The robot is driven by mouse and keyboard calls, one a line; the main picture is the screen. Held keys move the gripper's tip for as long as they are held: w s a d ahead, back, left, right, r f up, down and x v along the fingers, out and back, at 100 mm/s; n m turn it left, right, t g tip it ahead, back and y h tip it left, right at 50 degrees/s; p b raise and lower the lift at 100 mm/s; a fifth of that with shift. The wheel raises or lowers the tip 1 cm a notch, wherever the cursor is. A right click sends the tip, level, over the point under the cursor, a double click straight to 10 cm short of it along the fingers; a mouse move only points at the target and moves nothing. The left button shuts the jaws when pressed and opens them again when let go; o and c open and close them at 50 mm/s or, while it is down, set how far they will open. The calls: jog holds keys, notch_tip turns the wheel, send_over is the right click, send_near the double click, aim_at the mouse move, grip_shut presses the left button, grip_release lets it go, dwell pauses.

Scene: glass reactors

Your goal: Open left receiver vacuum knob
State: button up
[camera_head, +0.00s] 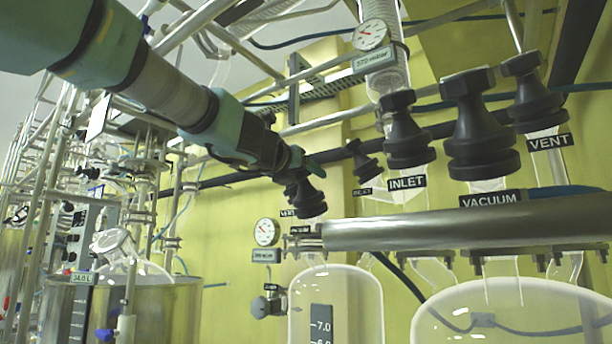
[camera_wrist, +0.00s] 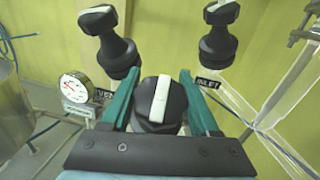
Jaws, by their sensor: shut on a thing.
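In the wrist view, a black knob (camera_wrist: 157,118) with a white bar across its top sits between the two teal fingers of my gripper (camera_wrist: 158,88). The white bar runs nearly up and down in the picture. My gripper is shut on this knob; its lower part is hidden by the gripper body. In the head view, my gripper (camera_head: 299,170) reaches down from the upper left onto the knob (camera_head: 308,203), above the smaller left glass vessel (camera_head: 345,300). The knob's own label cannot be read with certainty.
Two more black knobs stand behind, one by a VENT label (camera_wrist: 107,45) and one by INLET (camera_wrist: 218,38). Large INLET (camera_head: 405,135), VACUUM (camera_head: 480,125) and VENT (camera_head: 533,95) knobs stand at right. A thick metal pipe (camera_head: 480,222) crosses below. A gauge (camera_head: 266,232) hangs nearby.

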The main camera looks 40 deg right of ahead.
jog(key=shift+c, duration=0.5)
jog(key=shift+n+t+y+p, duration=0.4)
jog(key=shift+n+t+p, duration=0.2)
jog(key=shift+t, duration=0.1)
jog(key=n+t+y+p, duration=0.1)
jog(key=n+t+p, duration=0.1)
jog(key=n, duration=0.1)
jog(key=shift+w+a+r+y, duration=0.15)
jog(key=shift+w+y, duration=0.1)
jog(key=shift+y, duration=0.15)
jog(key=n+t+y, duration=0.1)
jog(key=n+y+p, duration=0.1)
jog(key=n, duration=0.1)
jog(key=n+t+y+p, duration=0.1)
jog(key=shift+w+a+f+n+t+y, duration=0.2)
jog(key=shift+w+n+t+y, duration=0.1)
jog(key=shift+y, duration=0.1)
jog(key=n+y+p, duration=0.2)
jog(key=n+y, duration=0.1)
jog(key=n+t+y+p, duration=0.1)
jog(key=shift+w+a+f+y+p, duration=0.1)
jog(key=shift+a+y+p, duration=0.2)
jog(key=shift+a+p, duration=0.1)
jog(key=shift+a+f+n+y+p, duration=0.15)
jog(key=shift+n+y+p, duration=0.25)
jog(key=shift+n+y, duration=0.2)
jog(key=shift+a+f+n+y+p, duration=0.1)
jog(key=shift+n+y+p, duration=0.35)
jog(key=shift+n, duration=0.25)
